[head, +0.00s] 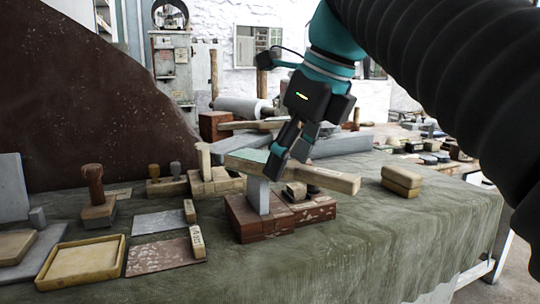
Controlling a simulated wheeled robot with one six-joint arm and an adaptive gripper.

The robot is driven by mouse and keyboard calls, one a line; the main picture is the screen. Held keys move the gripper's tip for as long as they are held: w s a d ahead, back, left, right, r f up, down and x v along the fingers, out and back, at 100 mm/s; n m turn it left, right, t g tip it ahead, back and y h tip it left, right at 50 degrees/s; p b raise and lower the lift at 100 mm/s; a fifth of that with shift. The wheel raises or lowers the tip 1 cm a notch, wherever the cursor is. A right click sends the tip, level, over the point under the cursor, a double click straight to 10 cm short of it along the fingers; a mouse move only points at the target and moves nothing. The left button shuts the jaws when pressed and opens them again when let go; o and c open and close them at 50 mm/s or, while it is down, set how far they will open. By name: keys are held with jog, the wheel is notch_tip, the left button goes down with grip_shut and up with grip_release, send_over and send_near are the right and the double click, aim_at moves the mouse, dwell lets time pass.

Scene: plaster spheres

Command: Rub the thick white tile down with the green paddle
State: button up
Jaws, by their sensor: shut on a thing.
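The green paddle is a pale wooden bar (325,178) with a green patch at its left end, lying at a slight tilt. My gripper (287,155) comes down from the upper right, with its dark fingers shut on the paddle near the green part. The fingers hide part of the paddle. Below the paddle's left part stands a pale bluish-white block (258,195), upright beside red-brown bricks (247,222). It may be the thick white tile; I cannot tell for sure. Whether the paddle touches its top is also unclear.
A tan tray (85,260), flat slabs (160,221) and a wooden-handled stamp (94,185) lie to the left. Two stacked tan blocks (401,181) stand to the right. A grey roller (243,108) is behind. The front right cloth is clear.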

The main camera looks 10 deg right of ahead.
jog(key=shift+s+d, duration=0.7)
jog(key=shift+d, duration=0.15)
jog(key=shift+w+a+f, duration=0.1)
jog(key=shift+w+a, duration=1.35)
jog(key=shift+a, duration=0.15)
jog(key=shift+s+d, duration=1.45)
jog(key=shift+d, duration=0.15)
jog(key=shift+r, duration=0.2)
jog(key=shift+w+a+r, duration=0.65)
jog(key=shift+w+a, duration=0.1)
jog(key=shift+a, duration=0.1)
jog(key=shift+r, duration=1.25)
